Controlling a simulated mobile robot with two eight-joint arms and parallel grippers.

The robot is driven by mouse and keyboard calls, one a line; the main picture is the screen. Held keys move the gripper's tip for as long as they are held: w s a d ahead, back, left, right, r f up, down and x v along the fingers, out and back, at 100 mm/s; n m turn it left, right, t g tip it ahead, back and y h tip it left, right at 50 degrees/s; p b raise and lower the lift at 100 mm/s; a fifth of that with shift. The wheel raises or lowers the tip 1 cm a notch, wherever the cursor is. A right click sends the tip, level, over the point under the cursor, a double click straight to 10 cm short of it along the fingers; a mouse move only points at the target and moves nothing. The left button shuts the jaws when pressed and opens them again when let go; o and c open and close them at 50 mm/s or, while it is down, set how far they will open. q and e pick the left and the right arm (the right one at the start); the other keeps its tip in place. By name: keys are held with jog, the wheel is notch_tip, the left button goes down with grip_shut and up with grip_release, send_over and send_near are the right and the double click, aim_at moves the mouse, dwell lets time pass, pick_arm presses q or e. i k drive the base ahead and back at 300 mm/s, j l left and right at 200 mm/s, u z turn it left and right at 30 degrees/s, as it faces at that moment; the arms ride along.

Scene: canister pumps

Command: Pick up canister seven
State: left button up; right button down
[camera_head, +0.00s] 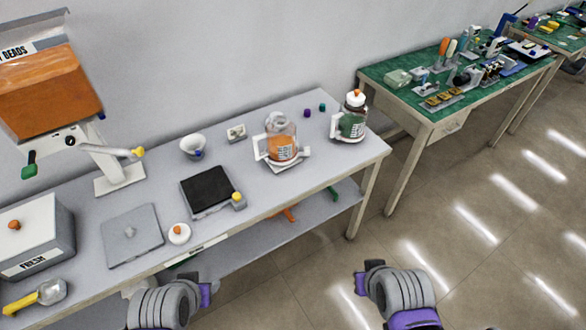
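Two clear canisters with white handles stand upright at the right part of the white table. One has orange contents (283,150) and sits on a small grey plate or base. The other has green contents (352,124) and a white lid with an orange knob, and stands farther right. Both carry labels, but I cannot read a number seven on either. My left gripper (206,294) is low in front of the table, its fingers mostly hidden. My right gripper (361,284) is over the floor, in front of the table's right end. Both are well apart from the canisters.
The white table (150,207) also holds a black pad (207,190), a white bowl (193,146), a grey plate (132,235), a box (35,240) and a yellow-handled scoop (38,295). A green-topped table (410,100) stands at right; floor is clear.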

aim_at(282, 145)
jog(key=k+z, duration=0.1)
jog(key=l+u, duration=0.25)
jog(key=l, duration=0.5)
jog(key=k+l+u, duration=0.25)
jog(key=l, duration=0.45)
jog(key=i, duration=0.1)
